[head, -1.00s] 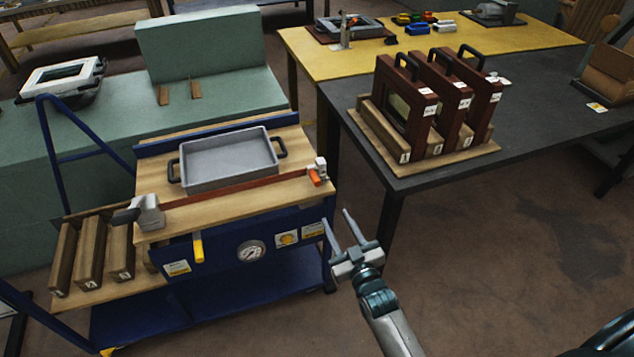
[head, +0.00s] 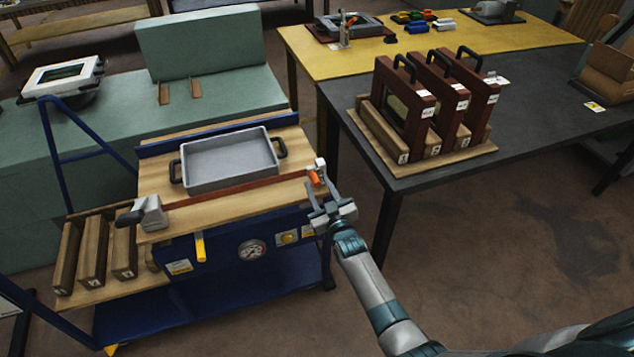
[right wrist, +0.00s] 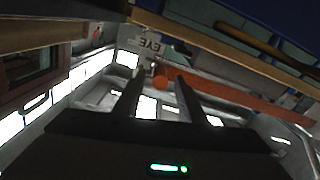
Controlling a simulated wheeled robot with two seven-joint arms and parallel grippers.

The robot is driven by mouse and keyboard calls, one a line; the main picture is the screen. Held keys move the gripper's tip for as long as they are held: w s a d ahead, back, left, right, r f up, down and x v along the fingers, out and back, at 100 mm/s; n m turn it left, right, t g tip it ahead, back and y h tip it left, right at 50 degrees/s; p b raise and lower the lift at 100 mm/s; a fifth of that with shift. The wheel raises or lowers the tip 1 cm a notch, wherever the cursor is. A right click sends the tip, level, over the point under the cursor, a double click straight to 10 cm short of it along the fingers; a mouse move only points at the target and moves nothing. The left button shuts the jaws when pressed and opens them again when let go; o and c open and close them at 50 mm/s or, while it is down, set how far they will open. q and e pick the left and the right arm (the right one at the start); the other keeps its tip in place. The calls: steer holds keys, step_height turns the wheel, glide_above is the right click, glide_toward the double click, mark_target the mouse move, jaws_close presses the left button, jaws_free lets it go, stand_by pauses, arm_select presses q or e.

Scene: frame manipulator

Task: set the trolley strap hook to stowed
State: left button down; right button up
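The trolley (head: 215,262) is blue with a wooden top. A red-brown strap (head: 235,188) runs across the top in front of a grey tray (head: 228,158), from a grey buckle (head: 148,212) to an orange hook (head: 315,179) at a pale bracket on the right end. My right gripper (head: 319,187) is open just in front of the hook. In the right wrist view, the orange hook (right wrist: 160,82) shows between the tips of my open fingers (right wrist: 157,88), with the strap (right wrist: 225,100) leading right. Contact cannot be told. My left gripper is out of view.
A dark table (head: 545,105) with a rack of red-brown frames (head: 425,110) stands close on the right. Wooden blocks (head: 95,252) stand on the trolley's left shelf. A yellow handle (head: 200,247) and gauge (head: 251,250) are on its front. Floor is clear at lower right.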

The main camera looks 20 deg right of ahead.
steer(key=shift+w, duration=0.65)
jaws_close()
steer(key=shift+a, duration=0.1)
